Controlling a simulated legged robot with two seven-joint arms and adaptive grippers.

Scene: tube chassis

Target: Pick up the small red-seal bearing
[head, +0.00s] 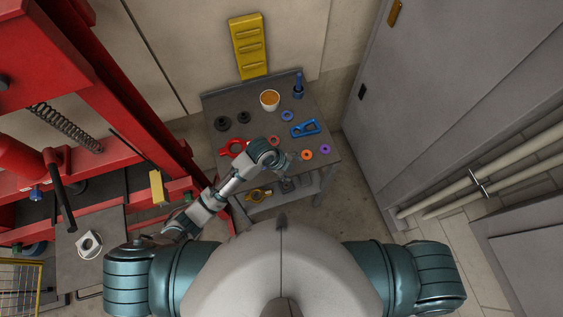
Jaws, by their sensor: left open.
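A small red ring (274,139), which looks like the red-seal bearing, lies on the grey workbench (262,100), just beyond my left wrist and partly hidden by it. An orange ring (306,155) and a purple ring (325,149) lie to its right, and a blue ring (287,116) lies farther back. My left gripper (288,184) is open and points down near the bench's front edge, on the near side of the rings. It appears empty and apart from them. My right gripper is out of view.
A cup (270,99), a blue post (298,86), a blue tool (305,128), a red tool (232,149) and dark round parts (222,124) stand on the bench. A yellow part (258,194) sits on the lower shelf. A red press frame (130,100) stands left, grey cabinets right.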

